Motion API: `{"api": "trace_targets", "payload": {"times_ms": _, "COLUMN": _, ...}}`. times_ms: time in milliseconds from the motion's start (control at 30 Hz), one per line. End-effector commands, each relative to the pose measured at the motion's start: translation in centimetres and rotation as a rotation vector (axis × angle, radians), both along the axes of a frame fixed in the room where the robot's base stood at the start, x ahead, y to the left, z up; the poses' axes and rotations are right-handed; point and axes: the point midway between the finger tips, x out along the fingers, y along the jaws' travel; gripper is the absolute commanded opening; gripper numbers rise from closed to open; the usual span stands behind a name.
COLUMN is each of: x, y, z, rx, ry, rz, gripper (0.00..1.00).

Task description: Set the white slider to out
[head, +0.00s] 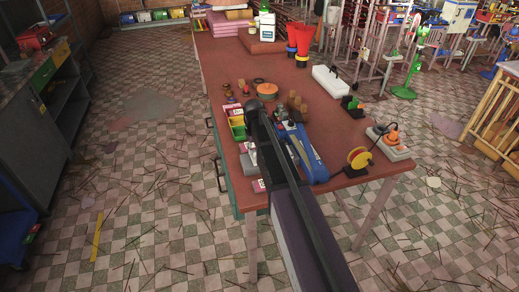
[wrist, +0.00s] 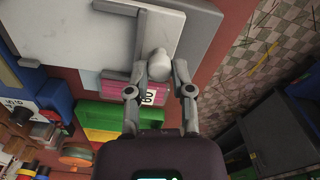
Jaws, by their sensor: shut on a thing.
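The white slider's rounded knob (wrist: 159,66) shows in the wrist view, at the lower edge of a pale grey-white panel (wrist: 95,30). My gripper (wrist: 160,75) is shut on the knob, with one finger on each side of it. Part of the knob and its track are hidden by the fingers. A pink label (wrist: 147,97) with dark characters lies just below the knob; its text is not fully legible. In the head view my arm hides the gripper and knob, and a pink label (head: 258,185) shows at the table's front edge.
The checkered floor on the left is mostly open, with scattered sticks.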

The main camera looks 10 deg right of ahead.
Motion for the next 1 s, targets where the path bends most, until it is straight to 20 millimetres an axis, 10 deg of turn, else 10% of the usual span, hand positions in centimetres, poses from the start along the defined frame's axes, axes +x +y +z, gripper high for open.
{"api": "trace_targets", "payload": {"times_ms": 567, "x": -0.1, "y": 3.4, "z": 0.0, "rx": 0.005, "ry": 0.0, "rz": 0.001, "gripper": 0.0}}
{"api": "trace_targets", "payload": {"times_ms": 600, "x": -0.2, "y": 3.5, "z": 0.0, "rx": 0.005, "ry": 0.0, "rz": 0.002, "gripper": 0.42}}
{"api": "trace_targets", "payload": {"times_ms": 700, "x": -0.1, "y": 3.4, "z": 0.0, "rx": 0.005, "ry": 0.0, "rz": 0.002, "gripper": 0.65}}
{"api": "trace_targets", "payload": {"times_ms": 1000, "x": -0.1, "y": 3.3, "z": 0.0, "rx": 0.002, "ry": 0.001, "rz": 0.001, "gripper": 0.65}}
